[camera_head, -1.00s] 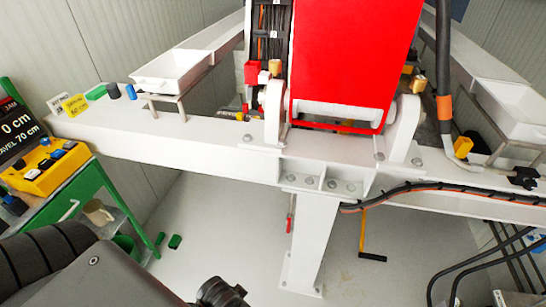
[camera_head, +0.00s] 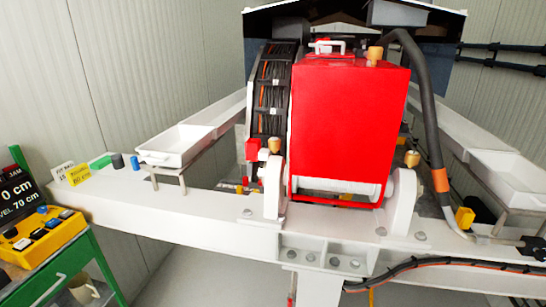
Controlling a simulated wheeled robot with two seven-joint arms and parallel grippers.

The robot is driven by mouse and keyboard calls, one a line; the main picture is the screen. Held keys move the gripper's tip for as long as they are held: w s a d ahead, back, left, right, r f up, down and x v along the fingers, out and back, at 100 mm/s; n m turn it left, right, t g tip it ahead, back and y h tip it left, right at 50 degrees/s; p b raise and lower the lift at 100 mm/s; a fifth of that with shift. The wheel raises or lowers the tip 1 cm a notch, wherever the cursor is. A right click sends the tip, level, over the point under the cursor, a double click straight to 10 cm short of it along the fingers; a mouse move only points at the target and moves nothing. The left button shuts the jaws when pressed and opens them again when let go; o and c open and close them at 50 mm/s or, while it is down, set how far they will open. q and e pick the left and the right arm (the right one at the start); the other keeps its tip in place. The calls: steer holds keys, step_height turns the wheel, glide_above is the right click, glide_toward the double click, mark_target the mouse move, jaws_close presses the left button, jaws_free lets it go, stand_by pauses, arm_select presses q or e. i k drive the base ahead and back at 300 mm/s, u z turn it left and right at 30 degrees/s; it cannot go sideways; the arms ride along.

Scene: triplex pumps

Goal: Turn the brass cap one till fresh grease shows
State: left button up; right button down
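Brass-coloured caps show around a large red box-shaped unit (camera_head: 345,125). One brass cap (camera_head: 375,56) stands on its top right. A second brass cap (camera_head: 274,145) sits at its left, above the white bracket and beside a small red block (camera_head: 253,149). A third brass cap (camera_head: 412,158) sits at its right, above the right bracket. All look upright. No grease can be made out on any of them. Neither of my grippers is in view.
A white beam (camera_head: 170,215) crosses the front. White trays stand at left (camera_head: 172,148) and right (camera_head: 510,180). A thick black hose (camera_head: 425,110) runs down the right side. A green cart (camera_head: 70,275) with a yellow button box (camera_head: 42,238) is at lower left.

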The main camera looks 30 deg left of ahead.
mark_target(274, 143)
steer(key=z, duration=1.75)
steer(key=k, duration=1.15)
steer(key=u, duration=1.1)
